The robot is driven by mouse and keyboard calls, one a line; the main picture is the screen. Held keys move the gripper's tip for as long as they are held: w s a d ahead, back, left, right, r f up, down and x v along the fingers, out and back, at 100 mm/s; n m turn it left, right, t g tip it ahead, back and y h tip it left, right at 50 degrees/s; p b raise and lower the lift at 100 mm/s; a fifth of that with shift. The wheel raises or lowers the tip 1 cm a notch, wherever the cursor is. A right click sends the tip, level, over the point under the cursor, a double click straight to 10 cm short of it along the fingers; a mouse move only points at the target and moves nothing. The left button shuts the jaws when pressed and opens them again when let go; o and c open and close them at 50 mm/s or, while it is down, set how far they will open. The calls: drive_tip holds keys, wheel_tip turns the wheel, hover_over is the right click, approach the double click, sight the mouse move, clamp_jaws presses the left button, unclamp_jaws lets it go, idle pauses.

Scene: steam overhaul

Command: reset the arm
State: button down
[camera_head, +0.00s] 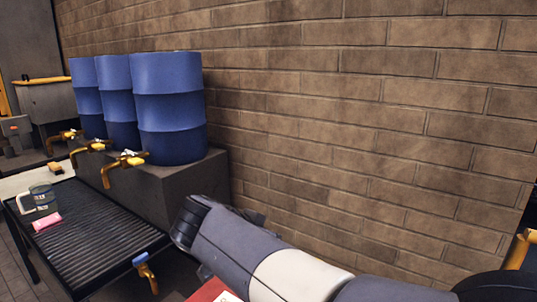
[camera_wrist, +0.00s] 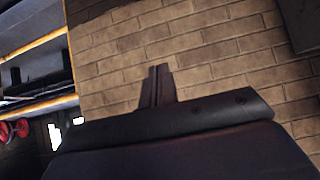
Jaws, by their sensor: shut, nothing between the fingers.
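My arm reaches in from the lower right of the head view, in front of the brick wall (camera_head: 380,130). The head view does not show my fingertips clearly. In the wrist view my gripper (camera_wrist: 158,70) has its two dark fingers together, with nothing between them. The brick wall (camera_wrist: 220,55) fills most of the background behind the fingers. My gripper touches nothing that I can see.
Blue barrels (camera_head: 168,105) with yellow taps stand on a dark block (camera_head: 185,185) at left. Red wheels (camera_wrist: 14,131) show in the wrist view.

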drive_tip(key=shift+w+d+r+g+y+p, duration=0.3)
drive_tip(key=shift+w+d+r+p, duration=0.15)
drive_tip(key=shift+w+p, duration=0.25)
drive_tip(key=shift+d+r, duration=0.1)
